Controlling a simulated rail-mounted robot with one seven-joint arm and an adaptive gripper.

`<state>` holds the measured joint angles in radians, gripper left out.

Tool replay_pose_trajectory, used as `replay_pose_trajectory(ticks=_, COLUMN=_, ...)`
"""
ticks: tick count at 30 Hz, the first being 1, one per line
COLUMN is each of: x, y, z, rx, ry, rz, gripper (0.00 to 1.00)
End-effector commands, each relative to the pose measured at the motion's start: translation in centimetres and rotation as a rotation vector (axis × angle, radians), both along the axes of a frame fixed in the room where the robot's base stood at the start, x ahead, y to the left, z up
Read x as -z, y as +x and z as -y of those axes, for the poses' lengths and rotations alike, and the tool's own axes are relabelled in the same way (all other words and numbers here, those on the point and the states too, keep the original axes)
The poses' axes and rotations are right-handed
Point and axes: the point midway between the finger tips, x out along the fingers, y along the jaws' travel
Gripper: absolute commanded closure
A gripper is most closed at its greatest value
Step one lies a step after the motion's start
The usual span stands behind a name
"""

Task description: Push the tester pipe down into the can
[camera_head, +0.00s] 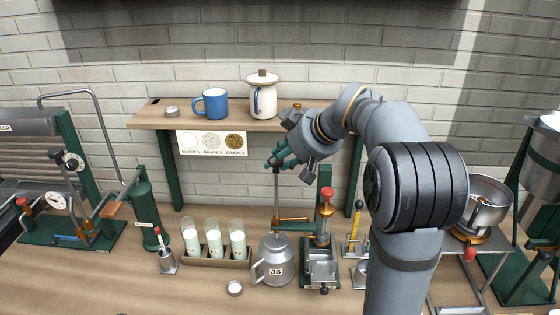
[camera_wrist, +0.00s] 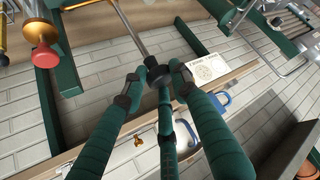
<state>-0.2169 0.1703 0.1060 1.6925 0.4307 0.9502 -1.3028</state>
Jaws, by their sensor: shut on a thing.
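My gripper (camera_head: 280,160) is shut on the dark top end of the tester pipe (camera_head: 276,200), above the workbench. In the wrist view the fingertips (camera_wrist: 156,78) close around the dark knob, and the thin metal pipe (camera_wrist: 136,32) runs away from them. In the head view the pipe hangs about upright, over the grey metal can (camera_head: 273,267), which is labelled and has a side handle.
A rack with several milk bottles (camera_head: 214,244) stands left of the can. A press-like stand with a red knob (camera_head: 325,196) is close on its right. A shelf (camera_head: 150,117) with a blue mug (camera_head: 214,103) and a white lidded jug (camera_head: 263,98) is behind my gripper.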

Motion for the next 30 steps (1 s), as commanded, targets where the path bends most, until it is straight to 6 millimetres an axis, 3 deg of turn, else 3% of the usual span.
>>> replay_pose_trajectory(ticks=1, x=2.6, y=0.0, z=-0.1, rx=-0.003, ry=0.001, rz=-0.001, gripper=1.0)
replay_pose_trajectory(ticks=3, x=4.3, y=0.0, z=-0.1, rx=-0.004, ry=0.0, rz=-0.001, gripper=1.0)
replay_pose_trajectory(ticks=15, x=12.0, y=0.0, z=-0.1, rx=-0.004, ry=-0.001, rz=-0.004, gripper=1.0)
replay_pose_trajectory(ticks=21, x=13.6, y=-0.1, z=-0.2, rx=-0.004, ry=0.001, rz=-0.004, gripper=1.0)
replay_pose_trajectory(ticks=30, x=13.9, y=0.0, z=-0.2, rx=-0.002, ry=0.001, rz=-0.005, gripper=1.0)
